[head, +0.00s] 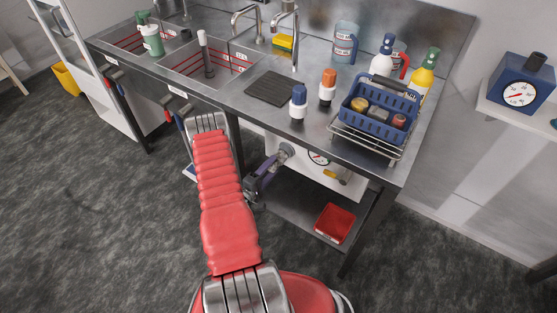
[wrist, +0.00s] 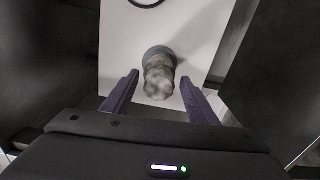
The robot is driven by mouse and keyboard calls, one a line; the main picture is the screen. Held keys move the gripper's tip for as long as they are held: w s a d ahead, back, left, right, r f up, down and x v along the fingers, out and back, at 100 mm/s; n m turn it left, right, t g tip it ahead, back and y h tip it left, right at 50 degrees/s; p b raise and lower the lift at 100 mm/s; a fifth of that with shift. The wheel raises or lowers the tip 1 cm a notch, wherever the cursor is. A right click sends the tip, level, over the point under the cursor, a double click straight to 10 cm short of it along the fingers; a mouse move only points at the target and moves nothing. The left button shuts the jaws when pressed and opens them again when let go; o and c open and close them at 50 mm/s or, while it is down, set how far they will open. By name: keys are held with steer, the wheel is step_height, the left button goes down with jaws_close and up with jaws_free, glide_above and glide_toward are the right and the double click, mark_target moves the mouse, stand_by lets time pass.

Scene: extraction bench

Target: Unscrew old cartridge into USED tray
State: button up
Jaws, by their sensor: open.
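My gripper (head: 271,166) is under the bench front, its purple fingers pointing at a white panel (head: 348,184). A grey, lumpy round fitting (head: 287,150) sticks out of this panel; it may be the old cartridge, but I see no label on it. In the wrist view, the fitting (wrist: 159,78) lies between the tips of my gripper (wrist: 157,80). The fingers are apart, with a gap on each side of it. A red tray (head: 335,223) sits on the lower shelf; no USED label is readable.
A dial gauge (head: 318,158) and a yellow part (head: 331,174) are on the panel, right of the fitting. A blue-capped cartridge (head: 298,102) and an orange-capped one (head: 327,87) stand on the bench. A blue basket (head: 378,120) stands at its right. The lower shelf (head: 295,205) has bare room.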

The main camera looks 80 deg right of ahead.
steer(key=shift+m, duration=1.9)
steer(key=shift+c, duration=0.4)
steer(key=c, duration=1.1)
steer(key=n, duration=0.6)
steer(key=shift+f+n, duration=0.1)
steer(key=shift+n, duration=0.2)
steer(key=n, duration=0.5)
steer(key=shift+a+n, duration=0.1)
steer(key=shift+n, duration=0.2)
steer(key=n, duration=0.9)
steer(key=o, duration=0.7)
steer(key=shift+n, duration=0.5)
steer(key=o, duration=0.5)
